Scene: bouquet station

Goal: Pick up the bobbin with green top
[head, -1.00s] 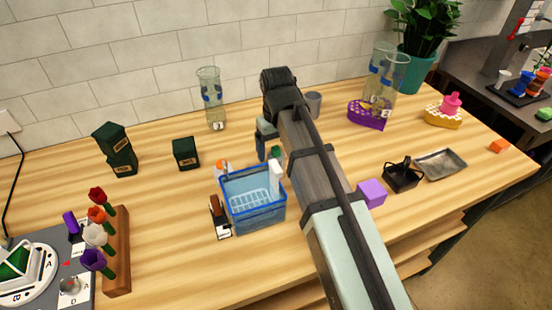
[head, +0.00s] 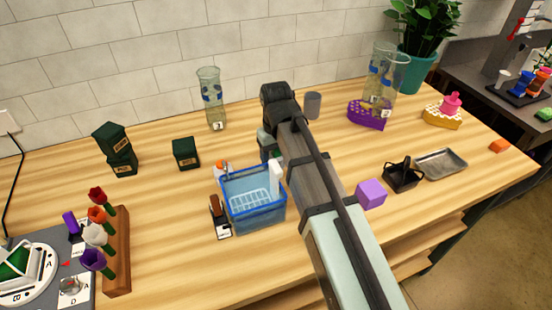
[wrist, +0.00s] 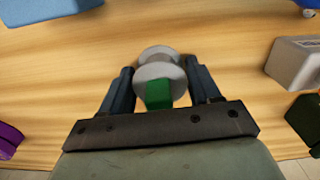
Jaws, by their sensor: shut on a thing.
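The bobbin (wrist: 158,68) shows in the wrist view between my two fingers. It has pale grey flanges and a green top (wrist: 159,95). My gripper (wrist: 159,78) is shut on it, with one dark finger on each side. Whether the bobbin is clear of the table cannot be told. In the head view my gripper (head: 268,147) is low, just behind the blue basket, and the bobbin cannot be made out there; my arm and the basket's contents block the view.
The blue basket (head: 256,214), holding a white bottle (head: 275,180), stands close in front of my gripper. A dark green box (head: 186,153) is to the left, a grey cup (head: 312,105) behind right, and a purple cube (head: 371,193) right of my arm. Wood between is clear.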

